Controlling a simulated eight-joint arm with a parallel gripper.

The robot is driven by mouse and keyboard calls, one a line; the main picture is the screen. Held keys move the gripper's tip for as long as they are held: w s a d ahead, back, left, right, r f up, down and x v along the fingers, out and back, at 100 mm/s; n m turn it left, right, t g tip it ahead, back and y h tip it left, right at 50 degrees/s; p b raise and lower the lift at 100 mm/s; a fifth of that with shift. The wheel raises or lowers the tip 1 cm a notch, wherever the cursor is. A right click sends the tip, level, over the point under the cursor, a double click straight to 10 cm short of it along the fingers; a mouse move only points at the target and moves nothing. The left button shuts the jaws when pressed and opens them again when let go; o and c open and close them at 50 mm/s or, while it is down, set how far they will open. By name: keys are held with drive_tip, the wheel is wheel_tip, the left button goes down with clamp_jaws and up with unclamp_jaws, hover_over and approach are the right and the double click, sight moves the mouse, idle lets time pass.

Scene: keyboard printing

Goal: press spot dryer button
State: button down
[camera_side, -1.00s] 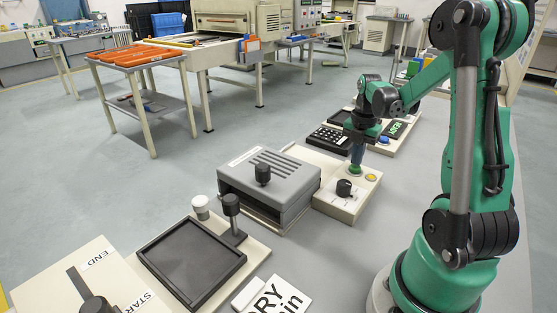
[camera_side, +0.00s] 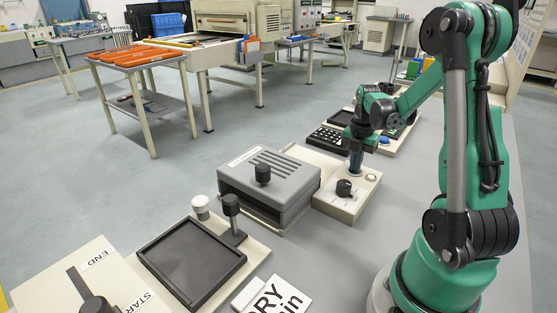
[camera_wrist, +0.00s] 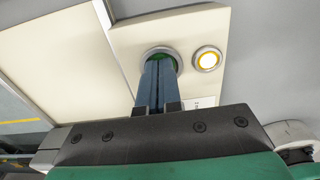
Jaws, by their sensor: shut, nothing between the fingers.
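The spot dryer is a grey slotted box (camera_side: 268,185) with a cream control panel (camera_side: 335,204) on its right. The panel carries a black knob (camera_side: 344,188) and a round lamp (camera_side: 373,178). In the wrist view the lamp (camera_wrist: 208,58) glows white inside a yellow ring. My gripper (camera_side: 355,173) is shut and empty and points down at the panel. In the wrist view its blue fingertips (camera_wrist: 161,62) are in the metal ring of the green button (camera_wrist: 157,54), apparently touching it. The fingers hide most of the button.
A black keypad (camera_side: 328,138) and a blue button (camera_side: 384,140) stand on units behind the panel. A black tray with posts (camera_side: 193,263), a white label card (camera_side: 272,296) and a START/END unit (camera_side: 75,265) are in front. Grey table is clear right of the panel.

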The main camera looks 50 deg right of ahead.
wheel_tip(320, 180, up, 14)
idle(0.6)
idle(0.5)
drive_tip(key=w+a+m+t, duration=0.1)
drive_tip(key=a+m, duration=0.3)
drive_tip(key=a, duration=0.2)
drive_tip(key=w+a+f+m+t+h, duration=0.1)
drive_tip(key=w+a+m+t, duration=0.1)
drive_tip(key=a+m, duration=0.2)
drive_tip(key=w+a+m+t, duration=0.1)
drive_tip(key=w+a+m, duration=0.1)
drive_tip(key=a, duration=0.5)
drive_tip(key=shift+a+f+m+t, duration=0.3)
drive_tip(key=shift+a+m, duration=0.05)
drive_tip(key=shift+m, duration=0.55)
drive_tip(key=a+f+m+t+y, duration=0.1)
drive_tip(key=a+f+m+t, duration=0.1)
drive_tip(key=a+m, duration=0.4)
drive_tip(key=shift+s+a+t, duration=0.3)
drive_tip(key=shift+s+a, duration=0.15)
drive_tip(key=shift+a, duration=0.3)
